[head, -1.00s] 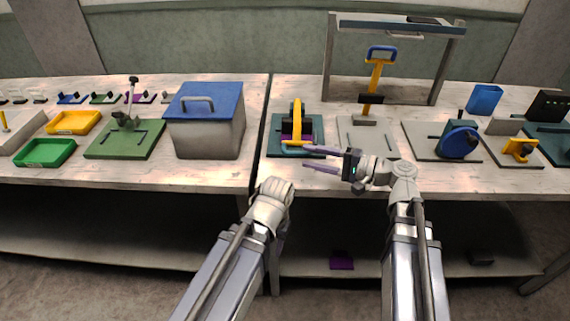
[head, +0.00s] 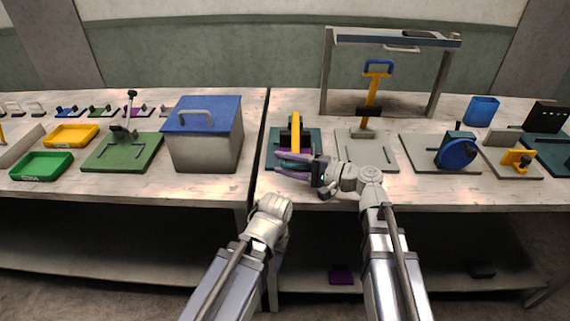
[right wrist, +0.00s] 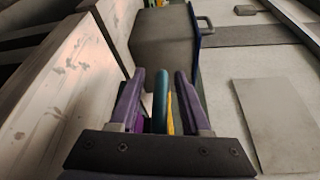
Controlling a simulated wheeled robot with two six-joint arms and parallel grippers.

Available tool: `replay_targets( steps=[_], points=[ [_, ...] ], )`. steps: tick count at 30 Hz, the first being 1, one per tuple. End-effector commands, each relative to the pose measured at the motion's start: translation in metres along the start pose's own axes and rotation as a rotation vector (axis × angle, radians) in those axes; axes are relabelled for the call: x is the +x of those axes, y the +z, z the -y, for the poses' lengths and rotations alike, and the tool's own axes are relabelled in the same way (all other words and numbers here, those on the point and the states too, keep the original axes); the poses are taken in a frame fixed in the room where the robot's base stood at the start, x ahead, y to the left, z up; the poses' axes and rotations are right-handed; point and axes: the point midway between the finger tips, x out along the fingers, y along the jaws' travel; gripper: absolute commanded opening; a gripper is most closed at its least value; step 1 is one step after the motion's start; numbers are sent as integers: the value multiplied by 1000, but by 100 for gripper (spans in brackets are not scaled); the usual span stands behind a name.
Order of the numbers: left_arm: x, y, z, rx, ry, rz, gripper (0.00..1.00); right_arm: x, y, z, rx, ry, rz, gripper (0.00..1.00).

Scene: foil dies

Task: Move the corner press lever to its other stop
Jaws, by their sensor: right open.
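The likely corner press, not certain from its look, is a teal base plate (head: 276,136) with a yellow lever (head: 295,130) and a purple part under it. The lever leans toward me; its near end is hidden behind my right gripper. My right gripper (head: 280,163) is open, its purple fingers pointing left across the plate's front. In the right wrist view, teal and yellow strips (right wrist: 169,115) show between the spread fingers (right wrist: 159,88); I cannot tell whether they touch. My left arm's wrist (head: 268,218) is low before the table; its fingers are mostly hidden.
A blue-lidded box (head: 205,138) stands left of the table gap. A press with a blue-handled yellow lever (head: 372,92) stands behind to the right, under a grey frame (head: 327,75). A blue wheel device (head: 455,152) stands farther right.

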Motion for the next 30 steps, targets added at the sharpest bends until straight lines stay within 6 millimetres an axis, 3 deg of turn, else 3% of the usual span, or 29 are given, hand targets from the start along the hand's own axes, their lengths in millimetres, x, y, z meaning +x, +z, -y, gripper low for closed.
replay_targets(
  steps=[6,18,30],
  points=[
    [0,0,0,0,0,0,50,0,0,0,0,0,0,45],
    [0,0,0,0,0,0,50,0,0,-1,-1,2,0,0],
    [1,0,0,0,0,0,50,-1,1,-2,-1,6,2,0]
  ],
)
